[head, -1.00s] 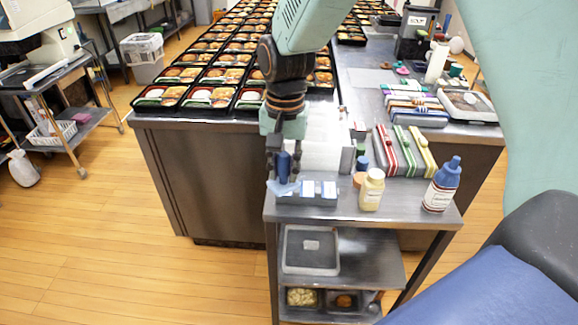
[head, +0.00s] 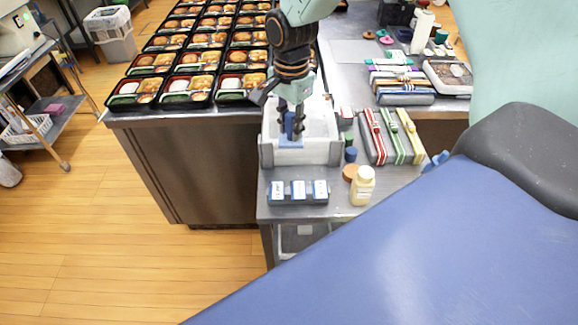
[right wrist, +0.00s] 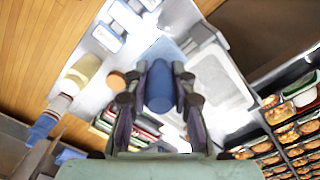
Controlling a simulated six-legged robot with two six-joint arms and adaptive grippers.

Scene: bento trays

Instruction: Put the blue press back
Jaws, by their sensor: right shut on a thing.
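The blue press (head: 290,123), a dark blue round handle on a flat light-blue plate, is in my right gripper (head: 291,115), which points down and is shut on the handle. In the right wrist view the press (right wrist: 159,88) sits between the two fingers (right wrist: 158,95). In the head view it shows at the white open box (head: 300,157), its plate overlapping the box's near side; I cannot tell whether it touches. My left gripper is out of view.
A cream bottle (head: 362,187), an orange-brown round piece (head: 350,173) and a small blue piece (head: 351,154) stand right of the box. Striped cases (head: 395,137) lie further right. Filled bento trays (head: 190,85) cover the counter behind left.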

